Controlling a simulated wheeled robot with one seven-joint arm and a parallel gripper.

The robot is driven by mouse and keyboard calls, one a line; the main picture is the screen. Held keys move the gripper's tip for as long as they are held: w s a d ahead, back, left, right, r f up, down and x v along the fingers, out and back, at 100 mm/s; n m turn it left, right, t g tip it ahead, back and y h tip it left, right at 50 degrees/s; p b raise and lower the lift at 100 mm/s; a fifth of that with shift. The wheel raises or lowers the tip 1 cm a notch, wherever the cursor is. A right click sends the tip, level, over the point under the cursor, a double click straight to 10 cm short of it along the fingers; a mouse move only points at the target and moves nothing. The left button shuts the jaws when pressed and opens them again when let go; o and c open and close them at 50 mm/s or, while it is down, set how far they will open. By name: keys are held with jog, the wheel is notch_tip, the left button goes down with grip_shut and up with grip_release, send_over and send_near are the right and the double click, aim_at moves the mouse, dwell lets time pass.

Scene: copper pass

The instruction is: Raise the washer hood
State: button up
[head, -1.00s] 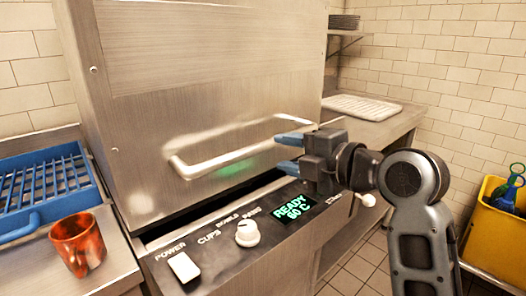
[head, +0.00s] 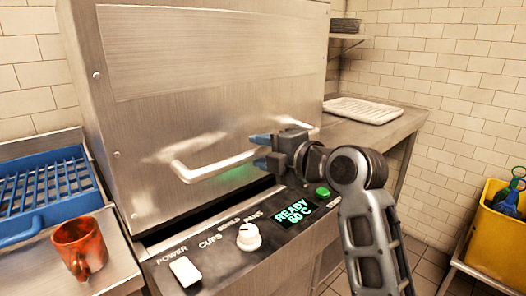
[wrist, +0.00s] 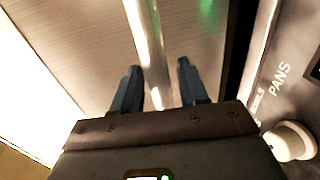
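The washer hood (head: 210,90) is a large brushed-steel box, lowered over the dark slot behind the control panel. Its pale bar handle (head: 215,169) runs across the lower front; the right part is partly hidden by my gripper. My gripper (head: 261,151) is open at the right part of the handle, its blue fingers pointing left. In the wrist view, the handle (wrist: 148,40) runs down between the two spread fingers (wrist: 158,78). I cannot tell whether either finger touches it.
The control panel (head: 165,253) below has a white power switch (head: 185,271), a dial (head: 249,237), a display reading READY 60 C (head: 297,214) and a green button (head: 322,192). An orange mug (head: 79,246) and blue rack (head: 45,190) stand left. A yellow bin (head: 488,245) stands right.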

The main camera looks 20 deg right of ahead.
grip_shut()
dwell(0.3)
